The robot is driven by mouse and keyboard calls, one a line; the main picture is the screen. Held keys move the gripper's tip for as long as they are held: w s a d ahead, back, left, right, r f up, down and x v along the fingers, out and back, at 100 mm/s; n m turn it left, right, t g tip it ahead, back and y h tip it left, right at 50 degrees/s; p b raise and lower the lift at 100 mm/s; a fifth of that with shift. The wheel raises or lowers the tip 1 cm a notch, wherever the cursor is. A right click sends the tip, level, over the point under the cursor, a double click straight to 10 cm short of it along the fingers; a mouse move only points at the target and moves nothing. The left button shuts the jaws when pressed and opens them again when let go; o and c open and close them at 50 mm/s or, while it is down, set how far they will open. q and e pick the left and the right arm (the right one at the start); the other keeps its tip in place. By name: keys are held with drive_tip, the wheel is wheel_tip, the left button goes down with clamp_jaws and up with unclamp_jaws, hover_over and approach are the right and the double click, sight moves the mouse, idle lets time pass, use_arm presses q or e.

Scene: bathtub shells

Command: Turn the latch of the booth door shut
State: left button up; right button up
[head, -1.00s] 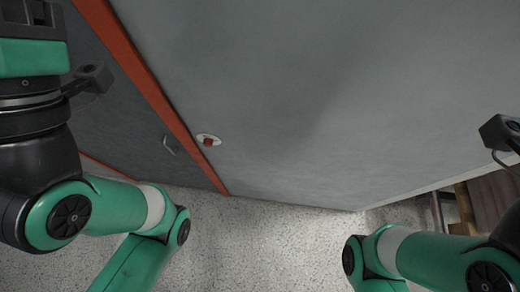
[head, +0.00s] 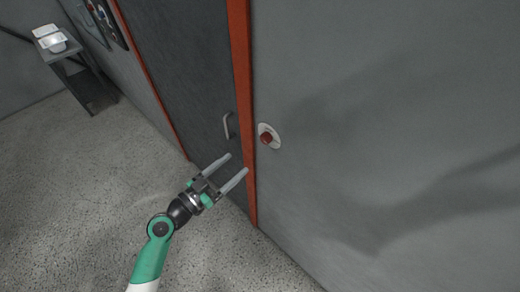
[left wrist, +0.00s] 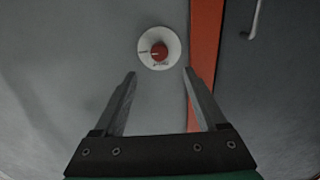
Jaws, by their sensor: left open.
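The latch (head: 266,138) is a red knob on a round white plate, set in the grey wall just right of the orange door frame (head: 242,90). In the left wrist view the latch (left wrist: 159,50) lies ahead of and between my fingertips, apart from them. The dark grey booth door (head: 190,70) is left of the frame, with a pale handle (head: 228,125). My left gripper (head: 238,165) is open and empty, below and left of the latch in the head view; it also shows in the left wrist view (left wrist: 160,73). My right gripper is not in view.
The grey wall (head: 400,90) fills the right side and carries shadows. A small dark table (head: 85,75) with pale items stands at the far left. The speckled floor (head: 70,200) is clear around my left arm.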

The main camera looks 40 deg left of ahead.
sight(263, 141)
use_arm(q)
drive_tip(key=w+p, duration=0.1)
drive_tip(key=w, duration=1)
drive_tip(key=shift+w+a+r, duration=0.1)
drive_tip(key=shift+w, duration=0.25)
drive_tip(key=shift+c, duration=0.3)
clamp_jaws()
